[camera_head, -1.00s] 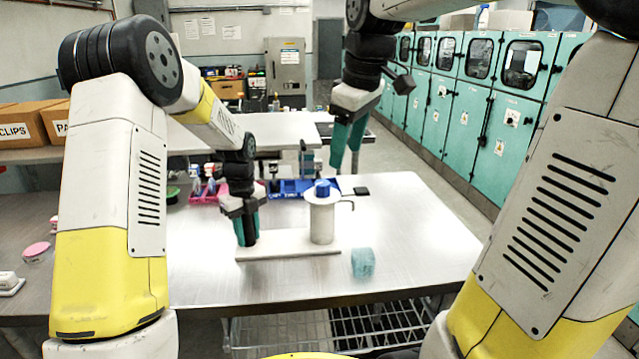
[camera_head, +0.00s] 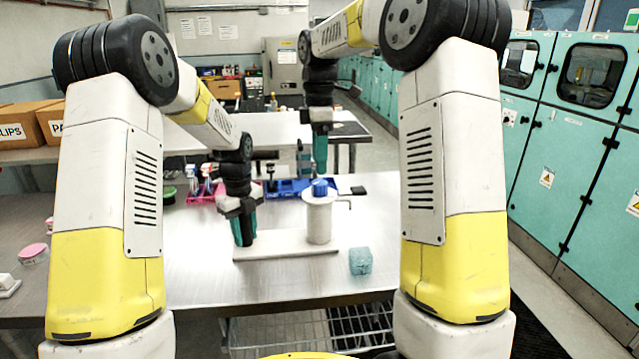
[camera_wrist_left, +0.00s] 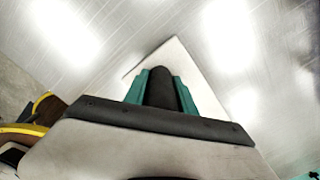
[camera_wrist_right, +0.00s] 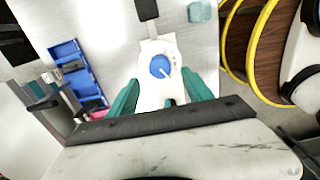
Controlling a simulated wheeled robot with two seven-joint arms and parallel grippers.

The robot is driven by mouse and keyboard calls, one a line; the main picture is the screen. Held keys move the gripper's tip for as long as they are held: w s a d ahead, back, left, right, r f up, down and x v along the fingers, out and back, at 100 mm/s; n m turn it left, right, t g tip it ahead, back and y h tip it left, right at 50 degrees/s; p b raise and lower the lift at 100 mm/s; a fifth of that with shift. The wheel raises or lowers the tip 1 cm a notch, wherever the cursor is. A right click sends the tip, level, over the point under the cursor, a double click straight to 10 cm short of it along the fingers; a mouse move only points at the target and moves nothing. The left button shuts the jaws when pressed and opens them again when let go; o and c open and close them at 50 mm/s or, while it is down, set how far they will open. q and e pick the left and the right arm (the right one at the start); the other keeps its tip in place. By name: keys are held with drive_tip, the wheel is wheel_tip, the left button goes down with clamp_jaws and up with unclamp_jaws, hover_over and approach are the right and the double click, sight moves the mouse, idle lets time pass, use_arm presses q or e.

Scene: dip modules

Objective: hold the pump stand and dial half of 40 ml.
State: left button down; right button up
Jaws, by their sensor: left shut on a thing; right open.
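The pump stand is a white base plate (camera_head: 285,249) with a white column (camera_head: 319,222) on its right part, topped by a blue dial (camera_head: 320,187). My left gripper (camera_head: 244,240) is shut on a black upright grip (camera_wrist_left: 161,88) at the plate's left end. In the left wrist view both green fingers flank this grip. My right gripper (camera_head: 320,168) is open and points down above and behind the dial. In the right wrist view the blue dial (camera_wrist_right: 160,67) lies between and just beyond the open fingers (camera_wrist_right: 160,84). A pale pointer shows on it; scale marks are too small to read.
A turquoise block (camera_head: 360,261) lies on the metal table right of the stand. A blue bin (camera_head: 288,188) and a pink bin (camera_head: 203,192) stand behind.

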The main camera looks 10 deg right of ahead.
sight(319, 182)
wheel_tip(319, 182, down, 7)
drive_tip(key=shift+f, duration=0.1)
idle(0.3)
clamp_jaws()
